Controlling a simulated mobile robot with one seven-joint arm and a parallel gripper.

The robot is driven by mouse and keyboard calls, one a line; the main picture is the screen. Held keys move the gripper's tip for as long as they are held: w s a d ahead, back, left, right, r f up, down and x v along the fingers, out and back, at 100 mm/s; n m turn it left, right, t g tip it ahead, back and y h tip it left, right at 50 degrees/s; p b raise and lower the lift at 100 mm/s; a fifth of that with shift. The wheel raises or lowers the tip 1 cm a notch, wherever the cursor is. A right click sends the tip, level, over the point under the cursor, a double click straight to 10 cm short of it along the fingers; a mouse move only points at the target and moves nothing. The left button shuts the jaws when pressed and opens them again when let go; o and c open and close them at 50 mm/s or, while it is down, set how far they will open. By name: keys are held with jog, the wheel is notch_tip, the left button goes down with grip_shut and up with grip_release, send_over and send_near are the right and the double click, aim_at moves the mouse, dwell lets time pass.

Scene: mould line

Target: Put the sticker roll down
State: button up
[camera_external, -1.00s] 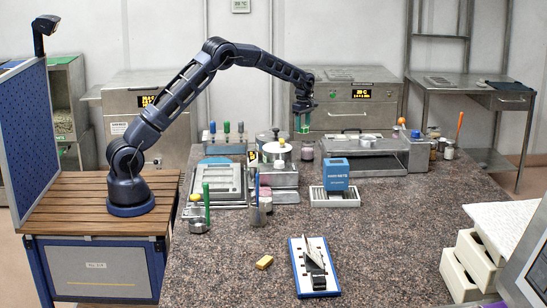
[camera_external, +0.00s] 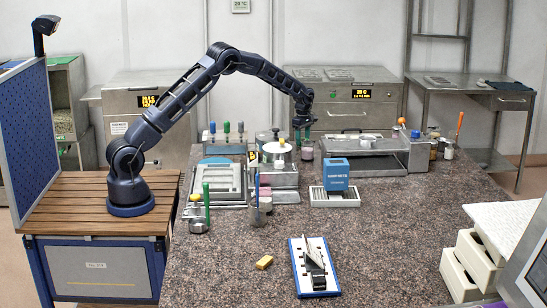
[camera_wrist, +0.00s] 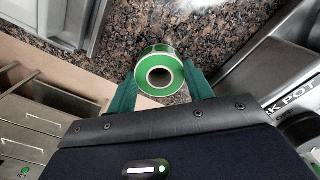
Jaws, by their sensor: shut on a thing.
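The green sticker roll (camera_wrist: 160,95) with its pale core is between the two green fingers of my gripper (camera_wrist: 162,84) in the wrist view, with its open core facing the camera. The fingers press on its left and right sides. In the outside view my gripper (camera_external: 303,134) points down near the back edge of the speckled counter (camera_external: 390,230), right of the white-topped round container (camera_external: 277,147).
A steel tray unit (camera_external: 370,157) is to the right and a blue stamp block (camera_external: 335,174) in front. A grey oven (camera_external: 355,105) stands behind. The wrist view shows bare speckled counter beyond the roll.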

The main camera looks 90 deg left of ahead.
jog(key=o, duration=1)
jog(key=shift+c, duration=0.2)
notch_tip(320, 180, up, 12)
jog(key=s+d+r+m+t, duration=0.1)
jog(key=s+d+r+m, duration=0.25)
jog(key=d+r, duration=0.4)
jog(key=s+d+r+m, duration=0.3)
jog(key=s+d+r, duration=0.1)
jog(key=d+r, duration=0.35)
jog(key=s+d+r+m+t, duration=0.1)
jog(key=s+d+r+m, duration=0.2)
jog(key=s+d, duration=0.35)
jog(key=s+d+r+m, duration=0.4)
jog(key=s+d, duration=0.1)
jog(key=d, duration=0.3)
jog(key=s+d+m+t, duration=0.1)
jog(key=s+d+m, duration=0.2)
jog(key=s+d, duration=0.3)
jog(key=s+d+m, duration=0.3)
jog(key=s+d, duration=0.1)
jog(key=s, duration=0.5)
jog(key=s+d+f+m, duration=0.3)
jog(key=s, duration=0.5)
jog(key=s+d+f+m+t, duration=0.1)
jog(key=s+d+f+m, duration=0.2)
jog(key=s, duration=0.5)
jog(key=shift+d+m+t, duration=0.3)
jog(key=shift+d+m, duration=0.25)
jog(key=shift+m, duration=0.2)
